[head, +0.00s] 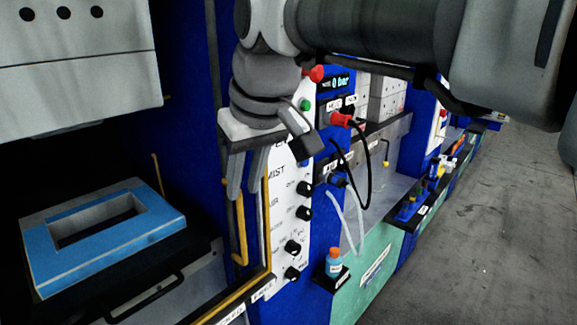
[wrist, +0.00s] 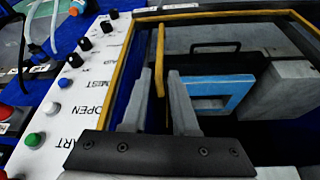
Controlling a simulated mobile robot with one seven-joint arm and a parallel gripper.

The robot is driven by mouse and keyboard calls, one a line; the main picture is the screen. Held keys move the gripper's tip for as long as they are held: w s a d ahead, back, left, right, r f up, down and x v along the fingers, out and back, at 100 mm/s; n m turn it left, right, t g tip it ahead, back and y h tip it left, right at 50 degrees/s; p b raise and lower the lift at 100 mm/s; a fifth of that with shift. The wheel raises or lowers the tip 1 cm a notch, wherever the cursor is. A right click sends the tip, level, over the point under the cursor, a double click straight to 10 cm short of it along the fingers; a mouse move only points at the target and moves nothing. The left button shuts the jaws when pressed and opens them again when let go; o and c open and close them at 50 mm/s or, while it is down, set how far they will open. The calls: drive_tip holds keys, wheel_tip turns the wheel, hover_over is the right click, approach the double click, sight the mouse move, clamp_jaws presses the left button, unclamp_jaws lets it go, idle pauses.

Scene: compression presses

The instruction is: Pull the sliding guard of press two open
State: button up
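The sliding guard shows as a yellow-edged frame (wrist: 128,62) around the press opening in the wrist view. Its upright yellow handle bar (wrist: 160,62) is in the same view, and it also shows in the head view (head: 240,228). My gripper (wrist: 165,78) is open, with a clear gap between its two grey fingers. In the wrist view the handle lies between the fingers, and I see no clear contact. In the head view my gripper (head: 243,192) points down just above the handle, beside the control panel. No readable label confirms this is press two.
The white control panel (head: 287,220) with buttons and black knobs stands close right of my gripper. A blue rectangular frame (head: 150,232) lies in the press at left, under a grey upper block (head: 75,75). A blue bottle (head: 334,264) stands on a small ledge. The grey floor (head: 480,240) is clear.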

sight(239, 214)
drive_tip(key=x, duration=1)
drive_tip(key=shift+w, duration=0.1)
clamp_jaws()
idle(1.1)
